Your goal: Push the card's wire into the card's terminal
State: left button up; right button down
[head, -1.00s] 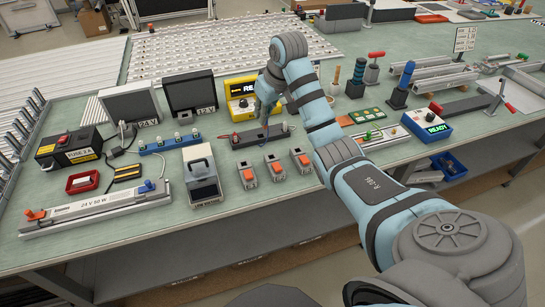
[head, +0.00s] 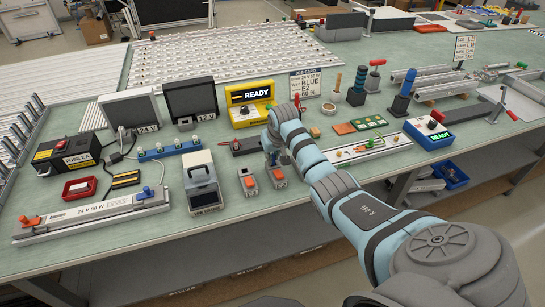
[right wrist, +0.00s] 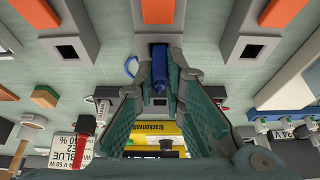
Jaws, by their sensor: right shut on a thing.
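Three grey terminals with orange levers stand in a row. The head view shows the left terminal (head: 249,186) and middle terminal (head: 278,179); my right arm hides the third. In the right wrist view the middle terminal (right wrist: 147,33) lies straight ahead, with its dark opening facing my right gripper (right wrist: 162,80). That gripper is shut on the blue wire's end (right wrist: 160,62), which points at this opening. I cannot tell whether the tip is inside. A thin blue loop (right wrist: 130,66) shows beside it. The job card (head: 306,84) reads 24 V 50 W and wire blue. My left gripper is out of view.
A dark wire block (head: 243,147) lies behind the terminals, before the yellow READY box (head: 250,101). A grey instrument (head: 202,180) stands to their left. A white board with small coloured parts (head: 368,149) lies to the right.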

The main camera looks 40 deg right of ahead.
jog(key=shift+f, duration=0.1)
jog(key=shift+f, duration=0.1)
jog(key=c, duration=1.7)
grip_release()
jog(key=shift+o, duration=0.2)
jog(key=p+v, duration=0.2)
jog(key=v, duration=1)
jog(key=shift+r+p, duration=0.2)
jog(key=shift+p, duration=0.1)
jog(key=shift+d, duration=0.1)
